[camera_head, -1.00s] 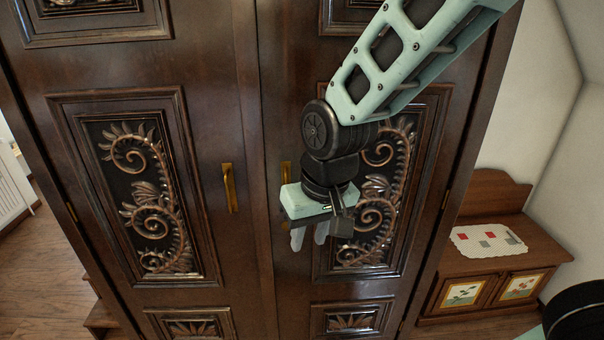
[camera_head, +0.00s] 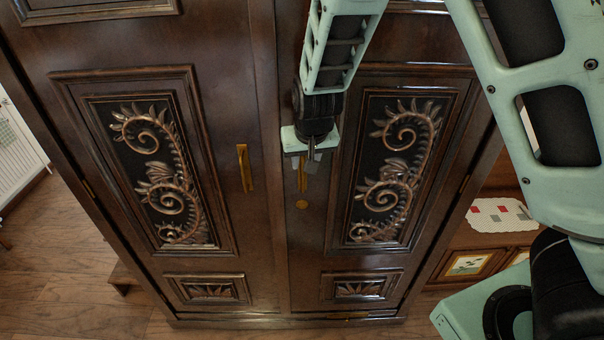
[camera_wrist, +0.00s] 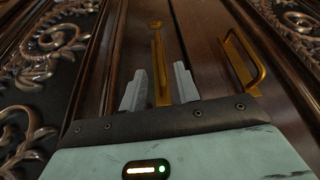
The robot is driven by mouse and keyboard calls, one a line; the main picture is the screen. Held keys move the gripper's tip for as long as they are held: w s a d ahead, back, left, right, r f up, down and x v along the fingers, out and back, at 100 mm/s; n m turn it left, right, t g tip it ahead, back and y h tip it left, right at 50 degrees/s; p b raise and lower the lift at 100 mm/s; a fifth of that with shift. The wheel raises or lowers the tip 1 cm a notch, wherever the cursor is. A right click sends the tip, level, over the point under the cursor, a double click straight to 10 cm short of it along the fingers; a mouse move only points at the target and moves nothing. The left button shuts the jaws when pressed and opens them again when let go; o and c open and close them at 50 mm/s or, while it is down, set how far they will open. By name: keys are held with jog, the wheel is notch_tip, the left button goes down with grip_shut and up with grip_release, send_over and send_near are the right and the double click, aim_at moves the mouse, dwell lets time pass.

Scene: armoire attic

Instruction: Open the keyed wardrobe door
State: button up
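The dark carved wardrobe has a left door (camera_head: 225,135) and a right door (camera_head: 345,255), both shut. An upright brass handle (camera_head: 243,168) is on the left door. It also shows at the right in the wrist view (camera_wrist: 233,52). The right door's brass handle (camera_head: 302,176) is partly hidden by my gripper (camera_head: 311,164). A round brass lock plate (camera_head: 302,204) sits below that handle. In the wrist view, the right handle (camera_wrist: 158,92) appears between the two parted fingers of my gripper (camera_wrist: 160,69). I see no contact and cannot make out a key.
A wooden bench cabinet (camera_head: 468,264) with a light cloth (camera_head: 500,214) stands to the right, partly behind my arm. Wooden floor (camera_head: 45,270) is open at the left.

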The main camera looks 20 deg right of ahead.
aim_at(303, 189)
jog(key=x, duration=0.7)
jog(key=shift+w+f+p, duration=0.15)
jog(key=shift+p, duration=0.25)
grip_shut()
